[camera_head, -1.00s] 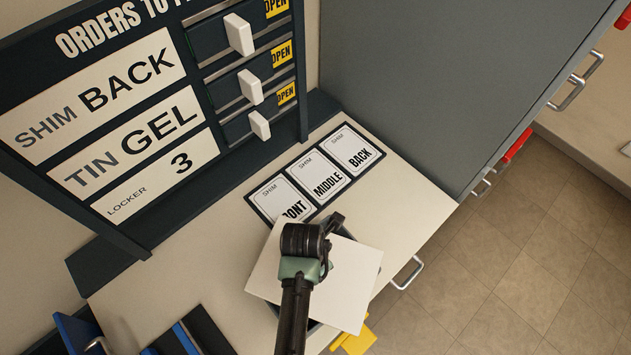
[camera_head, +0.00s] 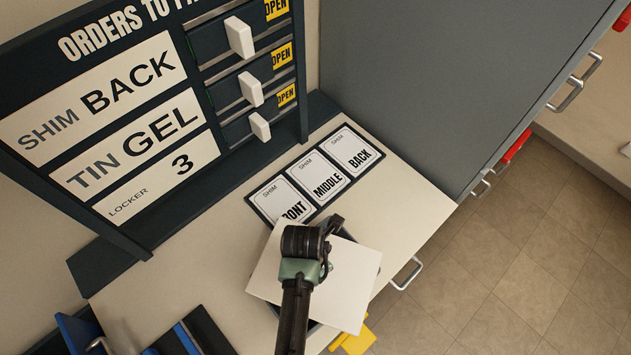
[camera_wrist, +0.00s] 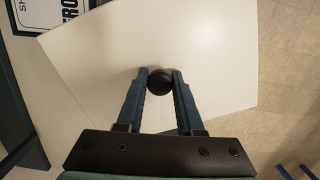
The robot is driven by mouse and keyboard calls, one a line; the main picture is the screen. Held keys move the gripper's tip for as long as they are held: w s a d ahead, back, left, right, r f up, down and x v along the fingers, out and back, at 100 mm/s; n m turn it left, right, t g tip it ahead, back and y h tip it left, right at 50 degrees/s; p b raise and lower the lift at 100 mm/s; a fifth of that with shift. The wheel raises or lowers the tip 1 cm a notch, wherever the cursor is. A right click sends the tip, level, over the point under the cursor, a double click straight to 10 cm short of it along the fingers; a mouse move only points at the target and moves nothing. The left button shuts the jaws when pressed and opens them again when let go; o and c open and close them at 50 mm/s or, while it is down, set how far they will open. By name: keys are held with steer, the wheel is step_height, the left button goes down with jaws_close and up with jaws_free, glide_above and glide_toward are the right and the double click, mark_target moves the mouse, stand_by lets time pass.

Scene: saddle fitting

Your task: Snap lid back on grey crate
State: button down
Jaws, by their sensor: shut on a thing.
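The lid is a flat cream panel (camera_head: 345,285) with a round black knob (camera_wrist: 160,81). In the wrist view my gripper (camera_wrist: 160,84) is shut on the knob, one finger on each side. In the head view my wrist and gripper (camera_head: 308,245) cover the lid's middle. The lid sits askew over a dark container, probably the crate (camera_head: 311,328), of which only bits of dark edge show beneath it. I cannot tell whether the lid touches the crate's rim.
A mat of shim cards (camera_head: 316,177) lies just behind the lid on the cream counter (camera_head: 408,208). The orders board (camera_head: 110,110) stands at the left, a grey cabinet (camera_head: 430,70) at the back. A yellow object (camera_head: 354,340) shows by the lid's front right edge.

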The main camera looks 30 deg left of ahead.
stand_by(0.9)
steer(key=shift+c, duration=2.3)
jaws_free()
steer(key=o, duration=0.5)
steer(key=shift+c, duration=0.2)
steer(key=shift+r+p, duration=3.55)
steer(key=shift+p, duration=0.45)
steer(key=shift+c, duration=0.3)
